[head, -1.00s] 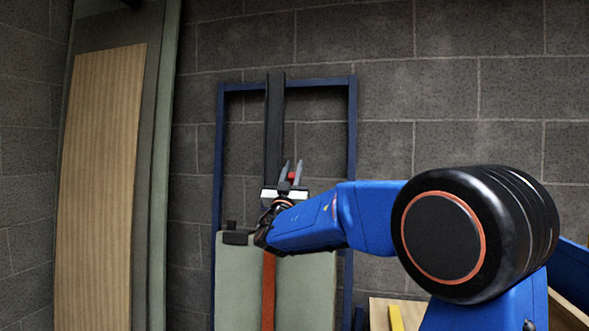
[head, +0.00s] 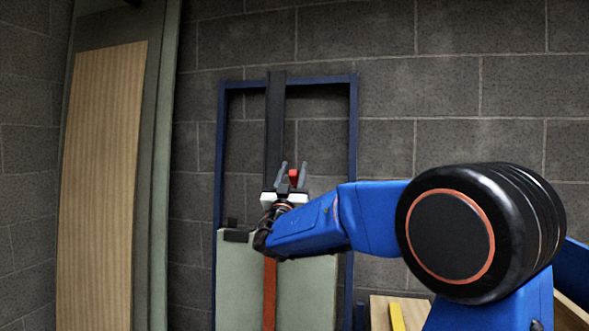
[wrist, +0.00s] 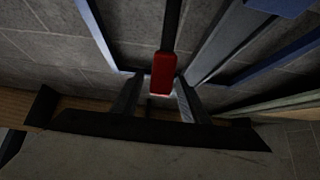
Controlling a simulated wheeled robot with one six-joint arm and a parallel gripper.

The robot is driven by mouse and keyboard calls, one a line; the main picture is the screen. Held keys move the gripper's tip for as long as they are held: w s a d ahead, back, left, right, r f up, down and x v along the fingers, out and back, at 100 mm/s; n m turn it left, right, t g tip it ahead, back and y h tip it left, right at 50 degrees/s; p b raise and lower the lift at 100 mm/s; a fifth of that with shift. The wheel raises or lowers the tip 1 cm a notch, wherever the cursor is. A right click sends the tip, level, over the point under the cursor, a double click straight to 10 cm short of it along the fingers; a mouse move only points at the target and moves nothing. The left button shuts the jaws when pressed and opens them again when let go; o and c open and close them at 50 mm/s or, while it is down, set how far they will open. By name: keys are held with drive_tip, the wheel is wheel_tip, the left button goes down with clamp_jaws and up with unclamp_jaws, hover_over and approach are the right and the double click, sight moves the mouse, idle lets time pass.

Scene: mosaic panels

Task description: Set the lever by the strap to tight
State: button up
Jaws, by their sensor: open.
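The lever's red grip (head: 293,175) shows between the two fingers of my gripper (head: 293,168) in the head view. In the wrist view the red grip (wrist: 162,75) hangs on a dark shaft (wrist: 172,22), with one finger of my gripper (wrist: 158,80) on each side. The fingers are open, and I cannot tell whether either touches the grip. An orange strap (head: 269,292) runs down the pale green panel below the gripper. My wrist hides the strap's upper end. The lever's pivot and any tight marking cannot be made out.
A blue frame (head: 352,130) stands against the block wall, with a dark upright bar (head: 274,125) inside it. The pale green panel (head: 310,290) stands in its lower part. A tall wooden panel (head: 105,190) leans at left. A yellow piece (head: 397,316) lies at lower right.

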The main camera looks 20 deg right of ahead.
drive_tip(key=v, duration=1.5)
drive_tip(key=shift+s+a+f, duration=0.2)
drive_tip(key=shift+f, duration=0.05)
